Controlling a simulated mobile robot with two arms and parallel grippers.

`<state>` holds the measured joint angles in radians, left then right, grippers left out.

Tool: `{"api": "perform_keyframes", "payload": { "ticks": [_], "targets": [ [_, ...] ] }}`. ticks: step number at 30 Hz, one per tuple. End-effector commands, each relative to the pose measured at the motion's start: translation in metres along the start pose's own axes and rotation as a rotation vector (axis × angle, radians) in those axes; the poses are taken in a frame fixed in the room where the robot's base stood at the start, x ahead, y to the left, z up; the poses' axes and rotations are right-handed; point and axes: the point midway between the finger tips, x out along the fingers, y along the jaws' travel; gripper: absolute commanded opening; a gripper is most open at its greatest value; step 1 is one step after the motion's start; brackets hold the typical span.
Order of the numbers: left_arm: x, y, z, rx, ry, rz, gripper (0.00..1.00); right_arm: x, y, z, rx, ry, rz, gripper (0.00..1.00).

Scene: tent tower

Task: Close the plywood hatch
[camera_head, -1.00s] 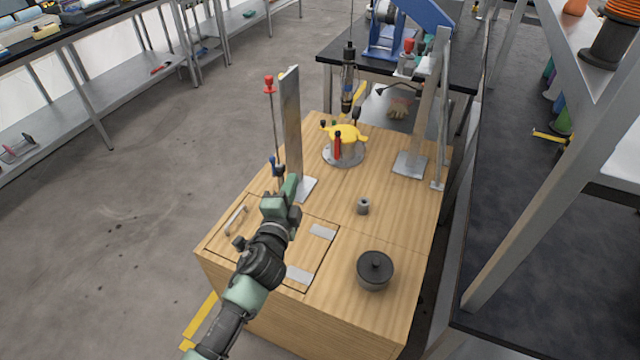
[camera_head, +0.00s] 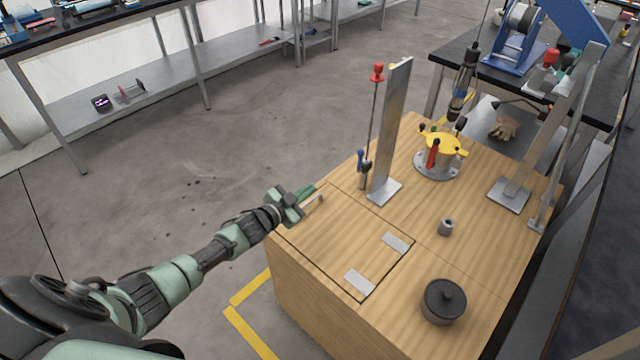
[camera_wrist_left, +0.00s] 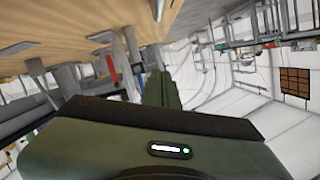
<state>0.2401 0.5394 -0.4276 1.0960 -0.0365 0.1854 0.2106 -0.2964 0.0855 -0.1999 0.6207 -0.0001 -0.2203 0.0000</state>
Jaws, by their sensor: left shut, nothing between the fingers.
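The plywood hatch (camera_head: 345,238) is a square panel that looks to lie flat in the wooden bench top, with a thin dark gap along its edges. Two grey hinge plates, one at the back (camera_head: 396,243) and one in front (camera_head: 359,282), sit on its right side. A small metal handle (camera_head: 314,201) is at its left edge, partly hidden by my gripper. My left gripper (camera_head: 308,191) is shut and empty, beside the handle; I cannot tell if they touch. In the left wrist view its green fingers (camera_wrist_left: 161,90) are together. My right gripper is not in view.
An upright metal plate (camera_head: 390,135) and a red-knobbed rod (camera_head: 373,115) stand behind the hatch. A dark lidded pot (camera_head: 443,303), a small grey cylinder (camera_head: 446,227) and a yellow-topped fixture (camera_head: 440,145) stand to the right. The floor left of the bench is clear.

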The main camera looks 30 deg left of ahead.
Motion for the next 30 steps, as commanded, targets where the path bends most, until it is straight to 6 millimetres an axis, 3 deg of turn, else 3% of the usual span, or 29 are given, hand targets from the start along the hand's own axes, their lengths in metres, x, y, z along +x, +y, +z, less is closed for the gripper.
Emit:
{"api": "perform_keyframes", "payload": {
  "ticks": [1,3,10,16,30],
  "targets": [
    [0.003,0.005,0.02,-0.03,-0.002,0.009,0.0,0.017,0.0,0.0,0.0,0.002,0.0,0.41],
    [0.005,0.007,0.033,-0.073,-0.001,0.02,0.0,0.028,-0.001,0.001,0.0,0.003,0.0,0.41],
    [0.011,0.016,0.063,-0.117,0.0,0.032,0.0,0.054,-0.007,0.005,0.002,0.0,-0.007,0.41],
    [0.014,0.019,0.073,-0.115,0.001,0.032,0.0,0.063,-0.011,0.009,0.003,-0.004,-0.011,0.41],
    [0.013,0.021,0.08,-0.113,-0.013,0.033,0.0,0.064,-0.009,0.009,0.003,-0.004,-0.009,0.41]
  ]
}}
